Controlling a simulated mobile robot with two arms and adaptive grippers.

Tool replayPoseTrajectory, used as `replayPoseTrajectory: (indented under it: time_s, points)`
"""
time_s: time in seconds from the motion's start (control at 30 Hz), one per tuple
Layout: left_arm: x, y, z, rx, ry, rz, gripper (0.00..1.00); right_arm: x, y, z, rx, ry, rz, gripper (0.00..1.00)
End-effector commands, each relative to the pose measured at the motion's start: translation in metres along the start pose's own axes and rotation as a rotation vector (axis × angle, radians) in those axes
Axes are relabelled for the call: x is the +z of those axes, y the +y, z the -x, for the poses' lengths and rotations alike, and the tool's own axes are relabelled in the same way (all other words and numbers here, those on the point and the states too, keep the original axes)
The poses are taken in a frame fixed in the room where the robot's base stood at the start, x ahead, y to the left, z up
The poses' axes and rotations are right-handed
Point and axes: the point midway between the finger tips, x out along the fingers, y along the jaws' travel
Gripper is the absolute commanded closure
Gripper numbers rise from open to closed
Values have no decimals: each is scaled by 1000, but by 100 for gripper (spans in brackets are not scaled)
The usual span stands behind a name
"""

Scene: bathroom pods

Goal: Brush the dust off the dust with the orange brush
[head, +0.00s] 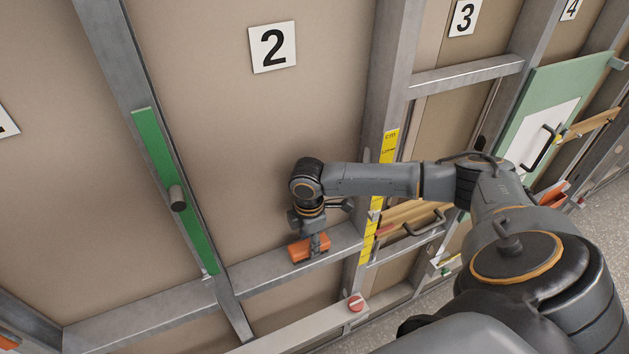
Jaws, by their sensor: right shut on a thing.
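The orange brush (300,251) is at the grey metal crossbar (262,273) below panel 2. My right gripper (317,240) points down and is shut on the brush. The brush lies against or just over the top of the bar; I cannot tell whether it touches. I cannot make out any dust; the brush and gripper may hide some. My left gripper is not in view.
A green strip with a round knob (176,198) is on the post at left. A yellow measuring strip (388,147) is on the post at right. A pale beam with a red knob (356,303) lies below. A green board (562,95) stands far right.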

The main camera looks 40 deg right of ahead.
Motion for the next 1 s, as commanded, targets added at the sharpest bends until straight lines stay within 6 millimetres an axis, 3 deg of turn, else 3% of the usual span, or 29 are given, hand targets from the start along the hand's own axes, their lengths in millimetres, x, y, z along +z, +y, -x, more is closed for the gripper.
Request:
replayPoseTrajectory:
  time_s: [0.23, 1.0]
  points:
    - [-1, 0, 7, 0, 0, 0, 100, -23, 0, 1, 0, 5, 3, 100]
    - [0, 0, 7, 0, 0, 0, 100, -64, 1, 0, 2, 3, 1, 100]
